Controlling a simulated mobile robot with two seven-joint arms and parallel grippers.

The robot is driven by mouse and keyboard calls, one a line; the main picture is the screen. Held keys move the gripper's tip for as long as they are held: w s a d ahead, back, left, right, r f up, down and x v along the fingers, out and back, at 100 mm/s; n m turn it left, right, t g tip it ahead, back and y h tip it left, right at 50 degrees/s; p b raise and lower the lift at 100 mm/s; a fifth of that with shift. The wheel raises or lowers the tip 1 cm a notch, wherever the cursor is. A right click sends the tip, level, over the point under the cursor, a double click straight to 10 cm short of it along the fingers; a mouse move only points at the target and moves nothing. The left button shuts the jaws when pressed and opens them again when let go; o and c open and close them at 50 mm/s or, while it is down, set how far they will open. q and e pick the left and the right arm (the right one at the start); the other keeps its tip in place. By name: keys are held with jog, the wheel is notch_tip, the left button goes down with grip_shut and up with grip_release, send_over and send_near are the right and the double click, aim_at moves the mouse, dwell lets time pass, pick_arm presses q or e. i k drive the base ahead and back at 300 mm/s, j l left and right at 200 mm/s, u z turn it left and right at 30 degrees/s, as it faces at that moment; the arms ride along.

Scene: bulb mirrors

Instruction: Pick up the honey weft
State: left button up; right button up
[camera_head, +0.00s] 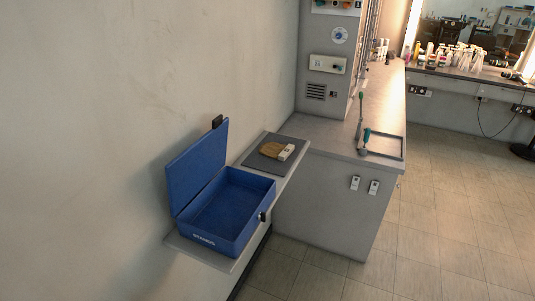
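The honey weft (271,149), a small golden-brown bundle, lies on a dark grey mat (262,158) on the wall shelf. A small whitish block or tag (286,153) is at its right end; I cannot tell whether it is part of the weft. Neither of my grippers is in view.
An open blue box (233,247) with white lettering stands nearer on the same shelf (187,249), its lid (197,165) raised against the wall. A grey counter (325,134) on the right holds a dark-rimmed tray (404,150) and handled tools. Tiled floor (450,215) at right is clear.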

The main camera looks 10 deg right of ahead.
aim_at(276, 150)
jog(key=u, duration=1.6)
jog(key=k+l+u, duration=0.15)
jog(key=l+u, duration=0.15)
jog(key=k+l+u, duration=0.25)
jog(key=l, duration=0.25)
jog(key=k+l, duration=0.2)
jog(key=l, duration=0.2)
jog(key=k+l, duration=0.2)
jog(key=l, duration=0.2)
jog(key=k+l, duration=0.2)
jog(key=l, duration=0.2)
jog(key=k+l, duration=0.2)
jog(key=l, duration=0.15)
jog(key=k+l, duration=0.2)
jog(key=l, duration=0.2)
